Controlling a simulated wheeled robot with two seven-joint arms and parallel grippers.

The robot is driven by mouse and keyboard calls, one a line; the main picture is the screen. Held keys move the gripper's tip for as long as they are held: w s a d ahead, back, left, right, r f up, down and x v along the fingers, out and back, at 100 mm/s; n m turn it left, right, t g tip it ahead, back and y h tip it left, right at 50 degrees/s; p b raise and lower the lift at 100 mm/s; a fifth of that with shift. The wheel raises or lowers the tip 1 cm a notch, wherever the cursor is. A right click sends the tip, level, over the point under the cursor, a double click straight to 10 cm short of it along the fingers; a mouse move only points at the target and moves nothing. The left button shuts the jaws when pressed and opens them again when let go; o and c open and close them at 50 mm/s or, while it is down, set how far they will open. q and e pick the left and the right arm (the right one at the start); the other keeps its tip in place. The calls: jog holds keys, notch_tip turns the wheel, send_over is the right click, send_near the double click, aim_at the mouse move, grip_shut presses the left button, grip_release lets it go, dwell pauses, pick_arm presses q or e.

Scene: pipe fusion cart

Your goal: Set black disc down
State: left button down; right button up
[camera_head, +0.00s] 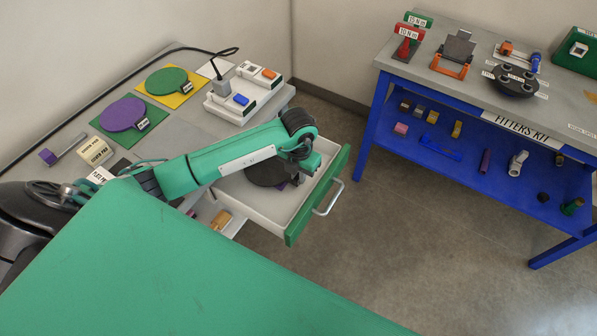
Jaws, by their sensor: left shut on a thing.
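The black disc (265,175) is inside the open drawer (246,212), partly hidden under my left forearm. A bit of purple shows beside its lower edge. My left gripper (298,178) reaches down over the drawer at the disc's right side and is shut on the disc. The fingertips are small and mostly hidden by the wrist. I cannot tell whether the disc touches the drawer floor. My right gripper is not in view.
The drawer's green front (318,195) has a metal handle. On the worktop are a purple disc (122,114), a green disc (166,81) and a white switch box (245,92). A blue cart (480,140) with tools stands at right, with clear floor between.

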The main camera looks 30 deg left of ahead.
pick_arm(q)
jog(key=shift+f+b, duration=0.55)
jog(key=shift+f, duration=0.1)
jog(key=c, duration=1.4)
grip_release()
jog(key=shift+c, duration=0.2)
jog(key=shift+r, duration=0.1)
